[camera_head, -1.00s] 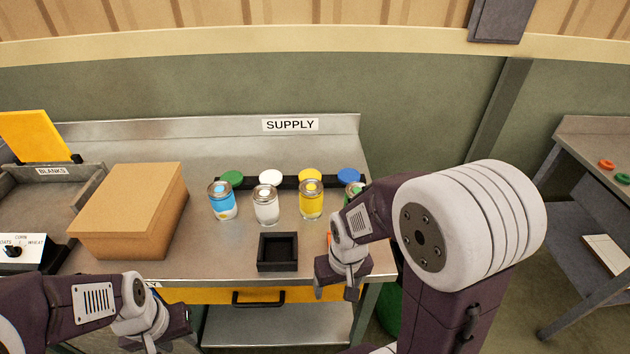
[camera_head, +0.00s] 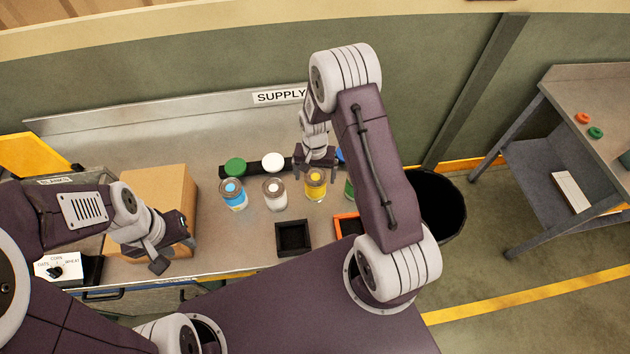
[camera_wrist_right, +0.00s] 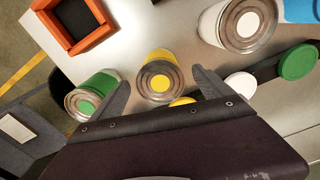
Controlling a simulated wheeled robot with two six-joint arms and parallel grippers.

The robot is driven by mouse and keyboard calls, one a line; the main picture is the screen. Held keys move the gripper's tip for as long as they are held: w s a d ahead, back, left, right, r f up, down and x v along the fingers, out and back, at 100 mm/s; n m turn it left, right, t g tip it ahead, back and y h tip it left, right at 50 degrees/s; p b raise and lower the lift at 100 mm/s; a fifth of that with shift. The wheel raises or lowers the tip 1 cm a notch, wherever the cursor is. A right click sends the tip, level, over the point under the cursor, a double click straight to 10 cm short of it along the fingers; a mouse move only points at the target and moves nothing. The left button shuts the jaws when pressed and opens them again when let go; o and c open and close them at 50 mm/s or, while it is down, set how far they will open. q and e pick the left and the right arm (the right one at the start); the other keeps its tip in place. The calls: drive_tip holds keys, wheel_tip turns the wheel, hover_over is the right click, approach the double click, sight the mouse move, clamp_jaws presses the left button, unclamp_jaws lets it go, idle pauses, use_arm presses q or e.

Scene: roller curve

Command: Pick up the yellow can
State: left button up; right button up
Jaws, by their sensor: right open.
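The yellow can (camera_head: 315,186) stands upright on the metal supply table, in a row with a blue can (camera_head: 232,194), a white can (camera_head: 275,195) and a green can (camera_head: 349,189). My right gripper (camera_head: 316,161) is open above and just behind the yellow can. In the right wrist view the yellow can (camera_wrist_right: 160,77) lies between the two spread fingers (camera_wrist_right: 162,95), with the green can (camera_wrist_right: 92,96) beyond the left finger. Contact cannot be told. My left gripper (camera_head: 170,245) hangs at the left, in front of the cardboard box; its opening is unclear.
A cardboard box (camera_head: 165,190) stands left of the cans. A black tray (camera_head: 293,237) and an orange-rimmed tray (camera_head: 346,226) lie in front. Green (camera_head: 235,166) and white (camera_head: 273,162) lids sit on a black rack behind. A black bin (camera_head: 440,205) stands right of the table.

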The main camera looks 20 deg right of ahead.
drive_tip(key=shift+w+d+f, duration=0.1)
drive_tip(key=shift+w+f, duration=0.1)
drive_tip(key=shift+f, duration=0.05)
drive_tip(key=f+p, duration=0.2)
drive_tip(key=f, duration=0.1)
drive_tip(key=shift+s+f, duration=0.2)
drive_tip(key=shift+f+p, duration=0.3)
drive_tip(key=shift+f, duration=0.35)
drive_tip(key=shift+w, duration=0.15)
drive_tip(key=shift+c, duration=0.3)
drive_tip(key=c, duration=1.5)
